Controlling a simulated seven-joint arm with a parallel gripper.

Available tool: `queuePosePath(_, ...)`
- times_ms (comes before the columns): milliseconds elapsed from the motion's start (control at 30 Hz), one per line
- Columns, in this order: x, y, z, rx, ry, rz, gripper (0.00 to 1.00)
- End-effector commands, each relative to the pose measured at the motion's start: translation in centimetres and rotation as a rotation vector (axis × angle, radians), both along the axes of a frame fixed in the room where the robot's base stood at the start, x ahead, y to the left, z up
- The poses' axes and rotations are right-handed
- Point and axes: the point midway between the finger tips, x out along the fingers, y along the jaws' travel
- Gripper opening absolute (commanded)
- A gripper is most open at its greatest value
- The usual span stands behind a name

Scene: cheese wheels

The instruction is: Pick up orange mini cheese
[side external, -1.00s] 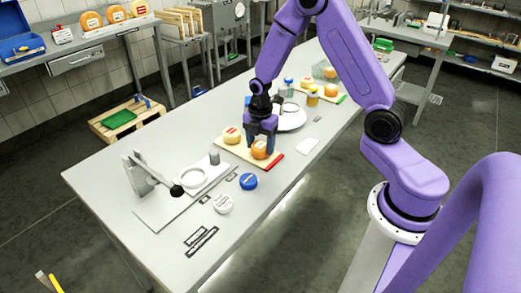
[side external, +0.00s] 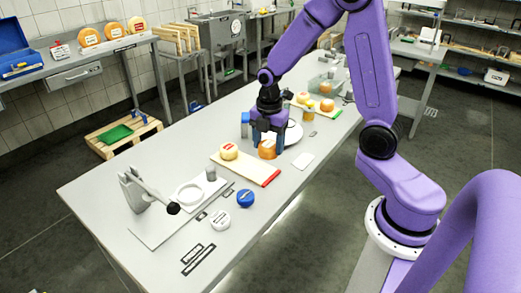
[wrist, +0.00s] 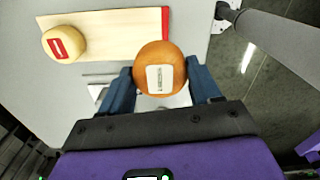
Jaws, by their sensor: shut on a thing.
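The orange mini cheese (side external: 267,149) is a small round wheel with a pale label. It is between the two blue fingers of my gripper (side external: 267,143), which is shut on it. In the wrist view the cheese (wrist: 160,70) sits between the fingertips (wrist: 160,80) with its label facing the camera. It appears raised beside the near cutting board (side external: 250,172), away from the board's surface. A pale yellow cheese with a red label (side external: 229,151) stays on that board, and it also shows in the wrist view (wrist: 63,44).
A white plate (side external: 293,133) is behind my gripper. Another board with orange cheeses (side external: 326,105) lies farther back.

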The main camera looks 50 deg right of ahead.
Motion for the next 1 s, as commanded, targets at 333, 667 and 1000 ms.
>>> queuePosePath(333,-5.9,0.9,3.0,0.001,-0.004,0.002,0.29)
queuePosePath(667,-8.8,1.2,4.3,0.000,-0.001,0.002,0.29)
queuePosePath(1000,-8.5,2.2,4.6,0.000,0.001,0.004,0.29)
